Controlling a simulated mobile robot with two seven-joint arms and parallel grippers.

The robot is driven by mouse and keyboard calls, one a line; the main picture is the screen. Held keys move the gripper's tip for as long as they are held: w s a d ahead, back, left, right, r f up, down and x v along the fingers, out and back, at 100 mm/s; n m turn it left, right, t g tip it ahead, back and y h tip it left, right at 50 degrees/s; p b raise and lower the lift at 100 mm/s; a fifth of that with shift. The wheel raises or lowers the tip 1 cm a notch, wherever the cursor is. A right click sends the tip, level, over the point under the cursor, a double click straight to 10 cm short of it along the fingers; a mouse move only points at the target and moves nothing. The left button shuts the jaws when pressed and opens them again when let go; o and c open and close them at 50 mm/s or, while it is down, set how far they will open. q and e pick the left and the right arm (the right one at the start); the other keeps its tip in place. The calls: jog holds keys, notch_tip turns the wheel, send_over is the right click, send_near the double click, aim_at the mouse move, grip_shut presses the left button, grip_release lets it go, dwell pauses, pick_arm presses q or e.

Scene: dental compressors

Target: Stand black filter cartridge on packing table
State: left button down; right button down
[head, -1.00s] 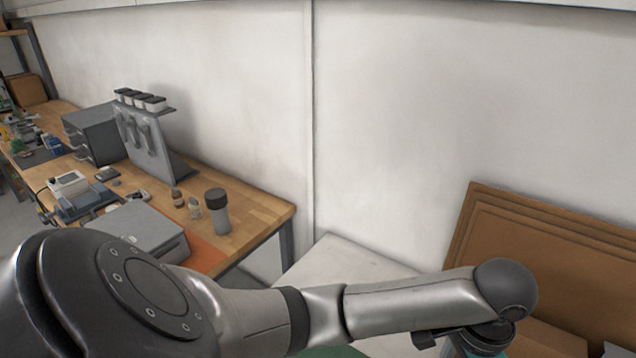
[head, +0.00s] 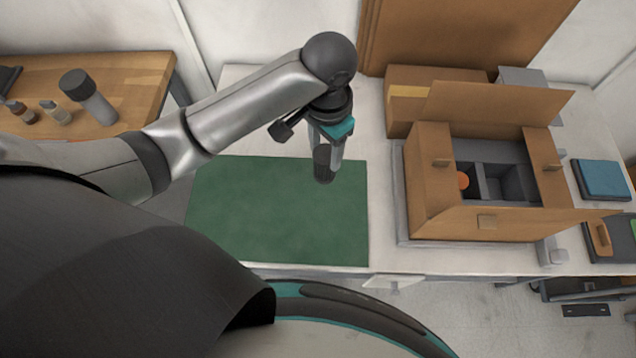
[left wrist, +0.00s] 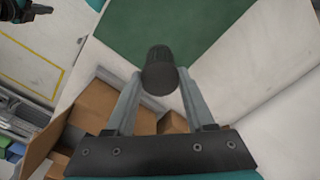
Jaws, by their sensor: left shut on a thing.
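My left gripper (head: 329,166) is shut on the black filter cartridge (head: 322,164), a dark cylinder. In the head view it hangs roughly upright over the right part of the green mat (head: 270,215) on the white packing table (head: 385,245). The cartridge (left wrist: 160,72) shows between both fingers in the left wrist view, with the mat beyond it. I cannot tell whether its lower end touches the mat. A dark gripper, apparently my right one (left wrist: 27,12), shows at the top left of the left wrist view; its jaw state is unclear.
A blue item (head: 602,178) lies far right. A wooden bench (head: 135,75) is at left. The mat is otherwise clear.

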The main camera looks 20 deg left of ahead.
pick_arm(q)
jog(key=shift+f+b, duration=1.35)
jog(key=shift+f, duration=6.75)
jog(key=shift+f, duration=0.1)
jog(key=shift+c, duration=1.3)
grip_release()
notch_tip(320, 180, up, 12)
jog(key=shift+r+p, duration=0.1)
jog(key=shift+p, duration=1.1)
